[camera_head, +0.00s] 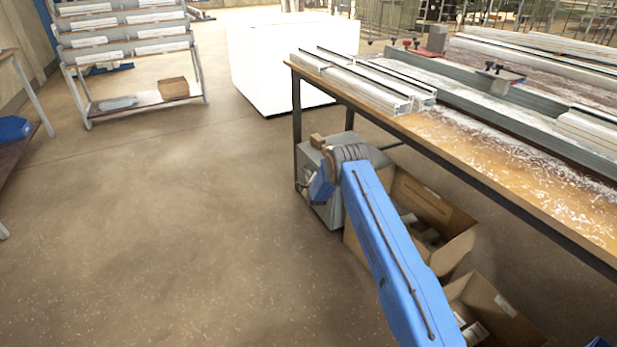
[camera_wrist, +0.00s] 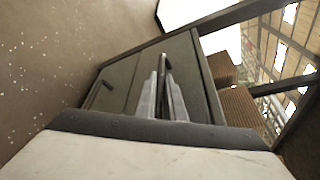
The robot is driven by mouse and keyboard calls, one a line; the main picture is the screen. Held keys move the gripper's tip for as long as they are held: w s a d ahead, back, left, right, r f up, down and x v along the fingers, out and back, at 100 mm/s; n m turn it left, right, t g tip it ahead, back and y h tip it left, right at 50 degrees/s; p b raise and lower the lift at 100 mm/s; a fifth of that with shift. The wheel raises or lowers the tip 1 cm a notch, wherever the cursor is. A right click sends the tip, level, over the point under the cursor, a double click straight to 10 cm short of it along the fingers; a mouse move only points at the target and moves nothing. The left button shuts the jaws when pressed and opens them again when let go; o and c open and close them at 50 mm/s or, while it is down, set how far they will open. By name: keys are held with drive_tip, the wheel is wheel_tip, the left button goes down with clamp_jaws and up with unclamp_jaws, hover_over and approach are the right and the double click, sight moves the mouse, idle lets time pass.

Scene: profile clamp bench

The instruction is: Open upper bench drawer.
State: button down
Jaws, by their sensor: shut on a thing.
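A grey drawer cabinet (camera_head: 326,214) stands on the floor under the left end of the workbench (camera_head: 440,135), partly covered by my blue arm. The wrist view is turned on its side. In it, the upper drawer (camera_wrist: 187,62) is on the right and a lower drawer (camera_wrist: 118,82) with its own dark handle (camera_wrist: 96,94) is on the left. My gripper (camera_wrist: 164,96) is shut on the upper drawer's bar handle (camera_wrist: 164,64). I cannot tell whether the upper drawer stands out from the cabinet. In the head view my fingers are hidden.
Open cardboard boxes (camera_head: 462,232) stand under the bench, right of the cabinet. Aluminium profiles and clamps lie on the bench. A white block-shaped unit (camera_head: 262,62) and a shelf rack (camera_head: 128,60) stand behind. The floor left of the cabinet is clear.

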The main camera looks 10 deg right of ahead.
drive_tip(key=s+a, duration=0.4)
drive_tip(key=a, duration=0.8)
drive_tip(key=s+a, duration=0.4)
drive_tip(key=a, duration=0.8)
drive_tip(key=shift+a, duration=0.35)
drive_tip(key=shift+f, duration=0.1)
drive_tip(key=c, duration=2.1)
unclamp_jaws()
drive_tip(key=shift+s, duration=0.1)
drive_tip(key=v, duration=1.7)
drive_tip(key=shift+s, duration=0.15)
